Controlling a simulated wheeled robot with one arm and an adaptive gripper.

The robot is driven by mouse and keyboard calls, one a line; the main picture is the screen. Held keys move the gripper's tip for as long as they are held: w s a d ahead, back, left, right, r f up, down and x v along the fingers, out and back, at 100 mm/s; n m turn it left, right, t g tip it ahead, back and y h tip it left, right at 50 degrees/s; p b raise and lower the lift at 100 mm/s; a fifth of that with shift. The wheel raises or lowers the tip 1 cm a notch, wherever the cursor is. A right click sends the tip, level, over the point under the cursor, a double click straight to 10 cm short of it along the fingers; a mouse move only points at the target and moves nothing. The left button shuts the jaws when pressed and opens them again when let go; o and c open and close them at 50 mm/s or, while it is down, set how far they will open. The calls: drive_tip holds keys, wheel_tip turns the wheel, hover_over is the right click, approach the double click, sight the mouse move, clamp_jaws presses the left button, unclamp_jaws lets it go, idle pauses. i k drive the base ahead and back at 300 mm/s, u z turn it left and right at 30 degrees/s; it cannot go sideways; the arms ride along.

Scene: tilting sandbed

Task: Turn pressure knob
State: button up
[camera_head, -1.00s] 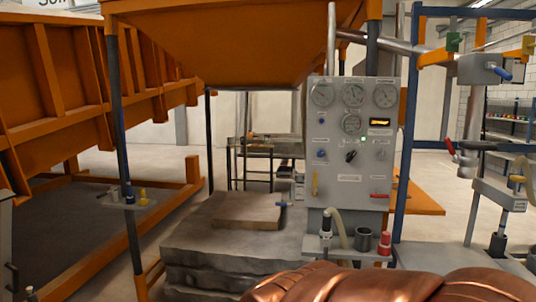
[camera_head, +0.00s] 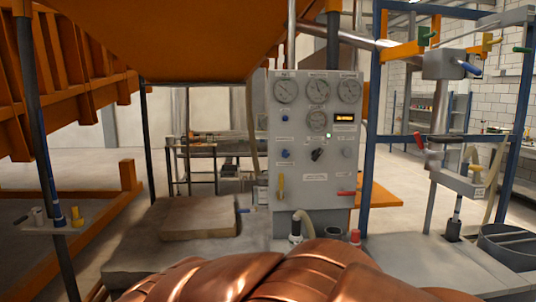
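A grey control panel (camera_head: 299,172) stands upright near the middle of the head view. Its front has several round gauges (camera_head: 317,91) and a small lit display (camera_head: 344,117). A black knob (camera_head: 317,154) sits in the lower middle of the panel, pointing at a slant. A blue knob (camera_head: 285,154) is to its left, and a grey knob (camera_head: 347,153) to its right. Another small blue knob (camera_head: 285,117) is higher on the left. The labels are too small to read, so I cannot tell which knob is for pressure. My gripper is not in view.
My copper-coloured part fills the bottom centre, in front of the panel's base. A yellow lever (camera_head: 281,187) and a red handle (camera_head: 346,193) are low on the panel. A blue post (camera_head: 372,120) stands right of it. A stone slab (camera_head: 198,217) lies to the left.

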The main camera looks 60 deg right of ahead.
sight(286, 153)
drive_tip(key=z, duration=0.45)
drive_tip(key=i, duration=0.85)
drive_tip(key=z, duration=0.7)
